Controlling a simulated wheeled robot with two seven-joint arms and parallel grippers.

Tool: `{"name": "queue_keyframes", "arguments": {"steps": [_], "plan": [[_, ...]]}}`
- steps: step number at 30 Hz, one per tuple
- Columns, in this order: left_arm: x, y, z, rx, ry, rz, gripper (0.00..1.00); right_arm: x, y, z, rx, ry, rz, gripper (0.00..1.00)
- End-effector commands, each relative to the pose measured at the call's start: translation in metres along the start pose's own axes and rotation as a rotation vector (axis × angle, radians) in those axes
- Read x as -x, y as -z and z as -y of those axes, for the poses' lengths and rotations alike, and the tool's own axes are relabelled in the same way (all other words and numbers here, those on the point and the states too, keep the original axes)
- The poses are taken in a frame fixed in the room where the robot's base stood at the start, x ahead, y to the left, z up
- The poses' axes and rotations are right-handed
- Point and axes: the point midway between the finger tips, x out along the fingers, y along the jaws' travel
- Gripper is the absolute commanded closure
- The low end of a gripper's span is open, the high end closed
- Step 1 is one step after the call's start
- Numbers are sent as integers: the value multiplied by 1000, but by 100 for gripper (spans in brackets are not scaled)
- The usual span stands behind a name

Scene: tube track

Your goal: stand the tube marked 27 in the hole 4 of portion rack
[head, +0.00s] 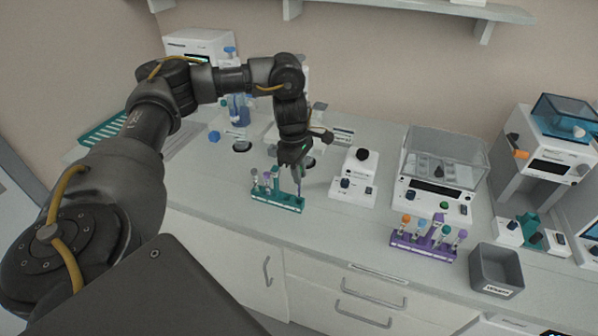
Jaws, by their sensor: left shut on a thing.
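My left gripper (296,166) reaches down over the right end of a teal rack (278,201) on the bench. It is shut on a slim tube (299,186), which looks upright at that end of the rack. I cannot tell whether the tube's lower end is in a hole. Several other tubes stand in the teal rack to the left of the gripper. A purple rack (422,247) with several capped tubes stands further right. Tube numbers, hole numbers and rack names are too small to read. My right gripper is not in view.
A small white device with a black knob (353,181) stands right of the teal rack. Further right are a clear-lidded machine (440,172) and a grey open bin (496,269). The bench is clear between the two racks along its front.

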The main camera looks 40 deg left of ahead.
Motion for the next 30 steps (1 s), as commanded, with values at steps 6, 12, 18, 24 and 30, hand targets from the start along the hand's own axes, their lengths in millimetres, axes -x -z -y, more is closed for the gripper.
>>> {"name": "queue_keyframes", "arguments": {"steps": [6, 12, 18, 24, 30], "plan": [[-9, 1, 0, 0, 0, 0, 96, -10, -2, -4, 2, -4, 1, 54], [-8, 1, 0, 0, 0, 0, 96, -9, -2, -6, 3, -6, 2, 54], [-9, 1, 0, 0, 1, 0, 96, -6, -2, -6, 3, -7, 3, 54], [-10, 1, 0, 0, 0, 0, 96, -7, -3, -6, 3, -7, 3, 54], [-12, 1, 0, 0, 2, 0, 96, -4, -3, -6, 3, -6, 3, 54]]}}
